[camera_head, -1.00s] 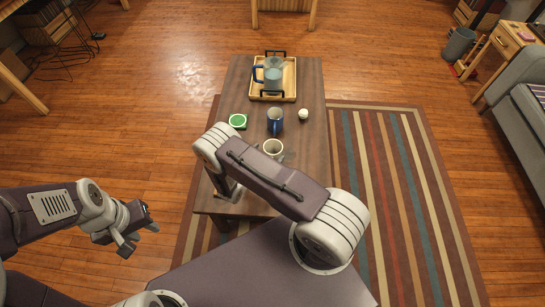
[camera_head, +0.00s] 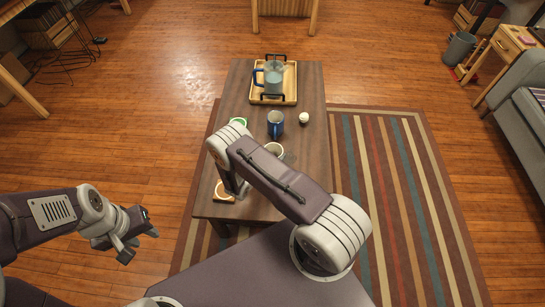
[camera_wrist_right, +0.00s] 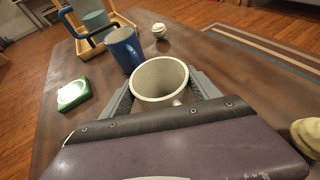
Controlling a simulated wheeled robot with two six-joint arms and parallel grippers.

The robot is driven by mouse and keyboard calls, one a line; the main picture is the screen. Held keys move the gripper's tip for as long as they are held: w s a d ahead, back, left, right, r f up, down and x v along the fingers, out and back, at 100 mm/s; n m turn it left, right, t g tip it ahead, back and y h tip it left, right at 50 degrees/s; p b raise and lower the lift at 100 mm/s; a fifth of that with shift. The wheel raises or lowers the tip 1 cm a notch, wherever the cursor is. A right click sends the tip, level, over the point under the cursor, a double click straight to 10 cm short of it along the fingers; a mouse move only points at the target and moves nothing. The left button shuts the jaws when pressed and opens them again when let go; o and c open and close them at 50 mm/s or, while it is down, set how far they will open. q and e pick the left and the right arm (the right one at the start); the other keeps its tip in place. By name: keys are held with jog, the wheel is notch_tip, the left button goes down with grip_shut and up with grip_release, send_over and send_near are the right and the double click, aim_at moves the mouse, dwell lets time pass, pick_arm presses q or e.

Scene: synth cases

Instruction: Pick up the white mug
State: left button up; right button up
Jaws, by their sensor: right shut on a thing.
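The white mug (camera_head: 274,148) is near the middle of the wooden table in the head view, partly hidden by my right arm. In the right wrist view the mug (camera_wrist_right: 160,97) is upright, its open top facing the camera. My right gripper (camera_wrist_right: 164,88) is shut on it, one grey finger on each side. I cannot tell whether the mug's base touches the table. My left gripper (camera_head: 136,243) is open and empty, left of the table's near end.
A blue mug (camera_head: 275,124) stands just behind the white mug. A green-topped item (camera_head: 239,121), a small white round item (camera_head: 304,118) and an orange-rimmed item (camera_head: 223,192) lie around. A wooden tray (camera_head: 288,82) with a pitcher (camera_head: 273,76) is at the far end.

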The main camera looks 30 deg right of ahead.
jog(key=s+d+r+p, duration=0.4)
jog(key=d+r+p, duration=0.1)
jog(key=d+r, duration=0.5)
jog(key=shift+s+d+r, duration=0.25)
jog(key=shift+d+r, duration=0.15)
jog(key=shift+r, duration=0.1)
